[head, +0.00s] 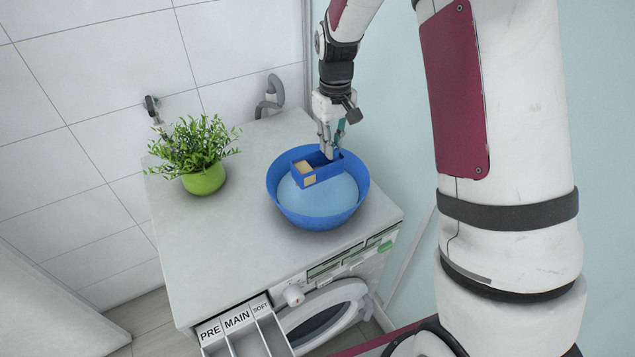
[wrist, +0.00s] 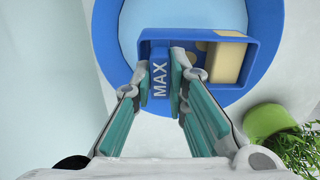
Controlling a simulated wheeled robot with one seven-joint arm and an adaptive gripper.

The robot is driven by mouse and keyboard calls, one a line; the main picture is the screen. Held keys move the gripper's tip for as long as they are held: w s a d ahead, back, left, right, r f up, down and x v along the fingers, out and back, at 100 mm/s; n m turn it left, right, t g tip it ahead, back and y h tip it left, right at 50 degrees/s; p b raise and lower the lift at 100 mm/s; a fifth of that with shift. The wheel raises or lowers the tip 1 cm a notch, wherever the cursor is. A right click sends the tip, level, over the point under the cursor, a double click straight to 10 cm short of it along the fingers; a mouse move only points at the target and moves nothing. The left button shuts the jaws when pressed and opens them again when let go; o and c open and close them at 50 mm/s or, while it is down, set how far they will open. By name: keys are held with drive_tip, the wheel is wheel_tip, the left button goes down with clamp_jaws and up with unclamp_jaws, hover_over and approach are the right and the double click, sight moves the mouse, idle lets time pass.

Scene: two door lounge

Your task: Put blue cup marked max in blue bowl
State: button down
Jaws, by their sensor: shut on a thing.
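The blue cup marked MAX (head: 323,175) is a rectangular, box-like cup with a pale tan block-like part inside one end. My gripper (head: 329,153) comes down from above and is shut on it. In the wrist view, the fingers (wrist: 160,82) close on the cup's part that bears the word MAX; the cup's body (wrist: 213,39) also shows there. The round blue bowl (head: 290,212), light blue inside, is directly below the cup. The cup overlaps the bowl's back half in the head view. I cannot tell whether the cup touches the bowl.
The bowl stands on a grey washing machine top (head: 222,243). A green potted plant (head: 204,180) stands left of it, with bare surface between. An open detergent drawer (head: 245,330) marked PRE, MAIN and SOFT juts out in front. Walls border the back and right.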

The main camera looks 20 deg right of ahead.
sight(318, 163)
wheel_tip(318, 163, down, 9)
drive_tip(key=shift+f+p, duration=0.15)
drive_tip(key=shift+p, duration=0.4)
drive_tip(key=shift+f, duration=0.15)
drive_tip(key=c, duration=1.6)
unclamp_jaws()
drive_tip(key=shift+c, duration=0.2)
drive_tip(key=shift+o, duration=0.3)
